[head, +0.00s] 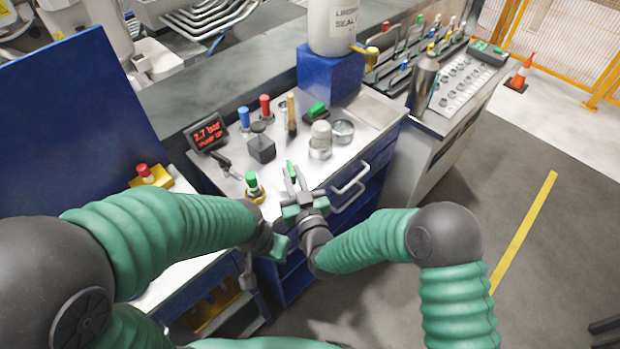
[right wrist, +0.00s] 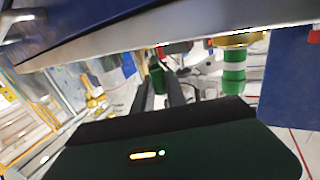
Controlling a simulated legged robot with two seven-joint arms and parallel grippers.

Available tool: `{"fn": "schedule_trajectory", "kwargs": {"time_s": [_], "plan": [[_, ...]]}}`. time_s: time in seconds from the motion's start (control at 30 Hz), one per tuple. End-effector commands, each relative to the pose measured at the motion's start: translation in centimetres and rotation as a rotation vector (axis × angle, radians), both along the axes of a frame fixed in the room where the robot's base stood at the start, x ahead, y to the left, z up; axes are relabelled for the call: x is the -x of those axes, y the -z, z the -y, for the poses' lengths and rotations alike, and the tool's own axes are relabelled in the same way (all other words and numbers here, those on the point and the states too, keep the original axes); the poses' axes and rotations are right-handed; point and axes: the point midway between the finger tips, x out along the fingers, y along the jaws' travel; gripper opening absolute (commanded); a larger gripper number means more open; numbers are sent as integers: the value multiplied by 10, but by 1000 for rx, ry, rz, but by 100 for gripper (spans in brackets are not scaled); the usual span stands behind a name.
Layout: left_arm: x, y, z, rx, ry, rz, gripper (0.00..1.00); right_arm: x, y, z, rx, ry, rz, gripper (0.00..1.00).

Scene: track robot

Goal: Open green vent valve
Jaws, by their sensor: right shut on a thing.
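The green vent valve's handle (head: 291,172) is a small upright green piece at the front edge of the metal worktop. My right gripper (head: 295,178) reaches it from the front, with its dark fingers closed around it. In the right wrist view the green handle (right wrist: 157,76) shows between the two fingers (right wrist: 165,85). The valve's base is hidden by my gripper. My left gripper (head: 277,240) is low in front of the worktop edge, beside my right wrist. Its fingers do not show clearly.
A green-topped knob on a brass base (head: 252,184) stands just left of the handle and hangs inverted in the wrist view (right wrist: 233,72). Behind are a red display (head: 209,132), blue (head: 244,117) and red (head: 265,106) handles and metal cups (head: 343,130). Drawer handles (head: 351,181) jut out in front.

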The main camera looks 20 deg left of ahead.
Motion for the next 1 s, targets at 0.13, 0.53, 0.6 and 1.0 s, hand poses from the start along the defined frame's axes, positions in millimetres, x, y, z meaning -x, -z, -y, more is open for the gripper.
{"fn": "schedule_trajectory", "kwargs": {"time_s": [0.13, 0.53, 0.6, 1.0], "plan": [[0, 4, 0, 0, -1, 0, 36, 2, 1, -3, 0, 64, -2, 0], [0, 6, 0, 0, -1, 0, 36, 0, 0, -1, -2, 134, -3, 0], [0, 6, 0, 0, 0, 0, 36, 0, 0, 0, -1, 135, -3, 0], [0, 6, 0, 0, -1, 0, 36, 0, 0, 0, 0, 135, -2, 39]]}}
